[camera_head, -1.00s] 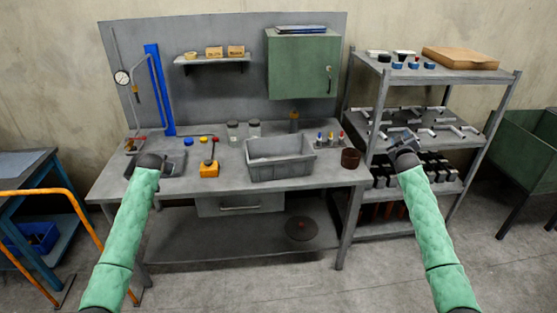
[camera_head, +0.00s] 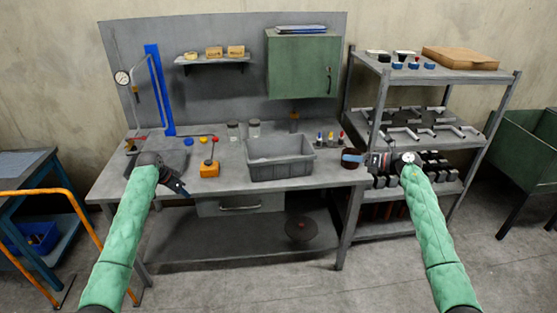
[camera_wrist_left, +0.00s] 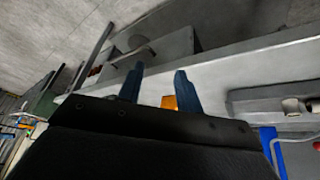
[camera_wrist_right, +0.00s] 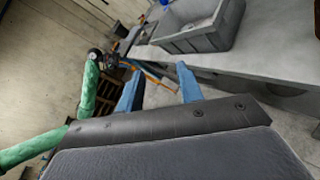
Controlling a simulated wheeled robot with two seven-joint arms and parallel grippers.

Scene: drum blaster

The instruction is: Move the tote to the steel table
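The grey tote (camera_head: 281,170) stands upright on the grey metal workbench (camera_head: 235,177), right of its middle. It also shows at the top of the right wrist view (camera_wrist_right: 205,40), with something pale inside. My left gripper (camera_head: 180,188) is over the bench's front left edge, well left of the tote; its fingers stand apart and empty in the left wrist view (camera_wrist_left: 160,85). My right gripper (camera_head: 364,160) is at the bench's right end, right of the tote and apart from it; its fingers stand apart and empty in the right wrist view (camera_wrist_right: 158,85).
An orange block (camera_head: 209,170) with a red knob sits left of the tote. A loaded shelf rack (camera_head: 431,141) stands at right, a blue table (camera_head: 22,165) at far left.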

